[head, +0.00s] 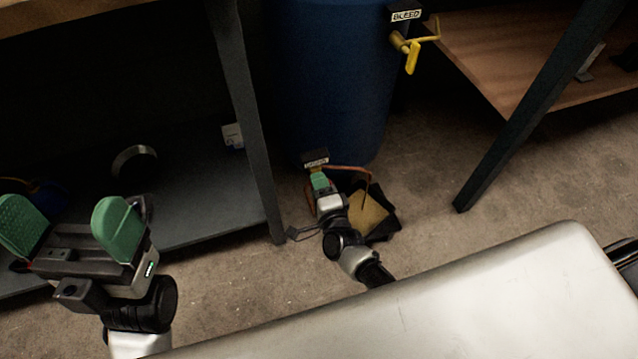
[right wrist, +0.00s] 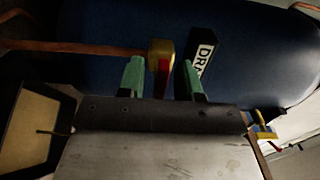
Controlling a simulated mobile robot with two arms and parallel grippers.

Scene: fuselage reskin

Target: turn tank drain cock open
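The blue tank (head: 330,70) stands on the floor between the benches. Its drain label (head: 316,159) is near the bottom; part of it reads in the right wrist view (right wrist: 203,55). The drain cock, a brass body (right wrist: 160,52) with a red handle (right wrist: 162,80), shows in the right wrist view. My right gripper (right wrist: 162,78) is open, with one green finger on each side of the red handle and visible gaps beside it. In the head view my right gripper (head: 320,181) hides the cock. My left gripper (head: 70,228) is open and empty at the lower left.
A yellow bleed valve (head: 410,52) sits higher on the tank. A copper-coloured pipe (head: 350,169) runs from the drain area above a dark tray (head: 386,227) with a tan pad (head: 367,213). Bench legs (head: 245,110) (head: 520,130) flank the tank.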

